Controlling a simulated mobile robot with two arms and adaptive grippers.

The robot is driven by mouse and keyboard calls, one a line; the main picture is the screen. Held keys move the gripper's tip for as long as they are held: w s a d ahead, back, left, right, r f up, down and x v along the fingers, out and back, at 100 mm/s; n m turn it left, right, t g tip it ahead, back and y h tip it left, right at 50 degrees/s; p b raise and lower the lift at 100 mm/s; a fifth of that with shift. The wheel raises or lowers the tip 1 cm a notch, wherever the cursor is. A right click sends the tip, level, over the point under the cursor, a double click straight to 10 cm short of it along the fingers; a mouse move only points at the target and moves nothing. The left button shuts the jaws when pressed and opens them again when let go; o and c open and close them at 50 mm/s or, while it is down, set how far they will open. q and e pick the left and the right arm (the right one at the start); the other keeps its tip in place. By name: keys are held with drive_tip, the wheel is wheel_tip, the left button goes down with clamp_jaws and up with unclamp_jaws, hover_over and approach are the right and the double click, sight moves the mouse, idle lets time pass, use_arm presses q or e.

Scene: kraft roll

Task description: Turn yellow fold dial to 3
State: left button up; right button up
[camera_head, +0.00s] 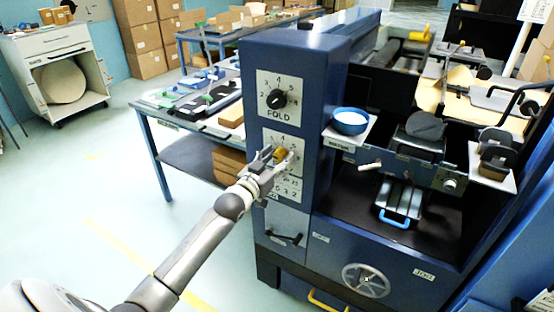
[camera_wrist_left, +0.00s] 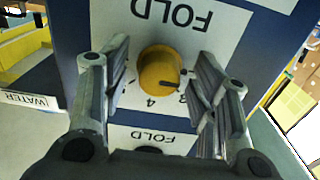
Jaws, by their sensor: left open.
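The yellow fold dial (camera_head: 280,154) is on a white plate on the front of the blue machine, below a black fold dial (camera_head: 278,98). In the left wrist view the yellow dial (camera_wrist_left: 158,67) appears upside down with its plate. Its dark mark points down and right there, roughly toward a digit that looks like 3, beside the 4. My left gripper (camera_head: 267,160) is open in front of the yellow dial. In the wrist view its fingers (camera_wrist_left: 158,88) stand on both sides of the dial, with a visible gap on each side. My right gripper is out of view.
A blue bowl (camera_head: 350,121) sits on a small shelf to the right of the dials. A black handle (camera_head: 283,238) is below the dial panel. A blue table (camera_head: 150,112) stands left; the floor (camera_head: 60,190) there is clear.

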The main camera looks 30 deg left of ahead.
use_arm(q)
drive_tip(key=c, duration=1)
drive_tip(key=shift+c, duration=0.2)
drive_tip(key=shift+m, duration=0.4)
drive_tip(key=m+p, duration=0.1)
drive_tip(key=m, duration=0.2)
drive_tip(key=m+p, duration=0.1)
drive_tip(key=m, duration=0.3)
drive_tip(key=shift+m, duration=0.4)
